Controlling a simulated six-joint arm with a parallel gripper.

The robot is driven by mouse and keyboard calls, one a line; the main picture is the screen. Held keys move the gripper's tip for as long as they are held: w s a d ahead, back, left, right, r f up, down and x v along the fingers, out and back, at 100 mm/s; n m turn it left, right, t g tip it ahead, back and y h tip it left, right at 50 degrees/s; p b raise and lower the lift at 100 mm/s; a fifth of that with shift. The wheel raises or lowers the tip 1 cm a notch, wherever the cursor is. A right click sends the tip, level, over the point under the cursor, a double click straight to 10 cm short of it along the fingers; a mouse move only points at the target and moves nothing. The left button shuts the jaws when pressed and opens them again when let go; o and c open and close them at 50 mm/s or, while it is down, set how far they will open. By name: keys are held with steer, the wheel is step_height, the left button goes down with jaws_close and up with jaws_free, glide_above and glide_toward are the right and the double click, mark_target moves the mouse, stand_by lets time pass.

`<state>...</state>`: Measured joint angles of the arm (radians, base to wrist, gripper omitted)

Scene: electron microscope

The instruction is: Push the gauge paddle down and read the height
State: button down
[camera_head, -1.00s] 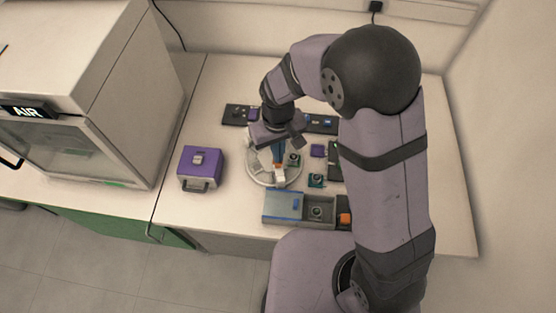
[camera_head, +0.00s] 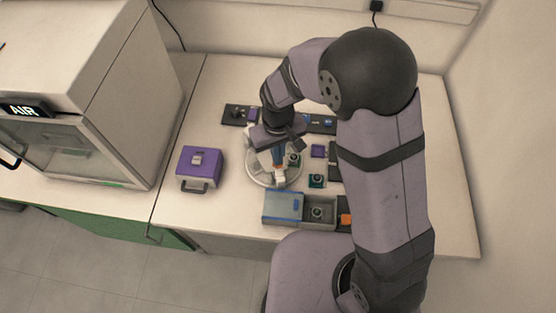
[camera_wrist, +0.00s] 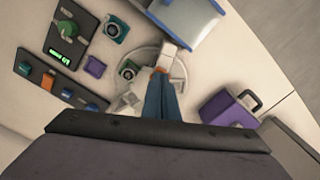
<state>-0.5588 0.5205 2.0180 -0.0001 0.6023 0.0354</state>
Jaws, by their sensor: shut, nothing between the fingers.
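My gripper (camera_wrist: 160,80) has blue fingers, shut with nothing between them. Its tips are over a round white base (camera_wrist: 180,72), close to a white block (camera_wrist: 172,54) and a small orange part; contact cannot be told. The gripper also shows in the head view (camera_head: 278,166). A dark gauge box (camera_wrist: 64,58) with a lit green readout and a green knob-like part (camera_wrist: 67,30) is at the upper left of the wrist view. The digits are too small to read surely. I cannot tell which part is the paddle.
A purple case (camera_head: 200,168) stands left of the round base. A grey tray with a blue lid (camera_head: 283,207) is in front. Small teal-and-black holders (camera_wrist: 116,28) and a purple block (camera_wrist: 94,67) lie near the gauge. A dark strip (camera_head: 237,115) is behind.

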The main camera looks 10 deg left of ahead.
steer(key=shift+r, duration=0.1)
stand_by(0.3)
step_height(320, 180, up, 7)
steer(key=p, duration=0.6)
stand_by(0.6)
steer(key=s+d+g+h, duration=0.1)
steer(key=s+d+g, duration=0.1)
steer(key=s+d, duration=0.9)
steer(key=d+r+m+t+y, duration=0.1)
steer(key=d+r+m+t, duration=0.1)
steer(key=d+r+m, duration=0.4)
steer(key=w+d+r, duration=0.1)
steer(key=d, duration=0.2)
steer(key=shift+r, duration=0.2)
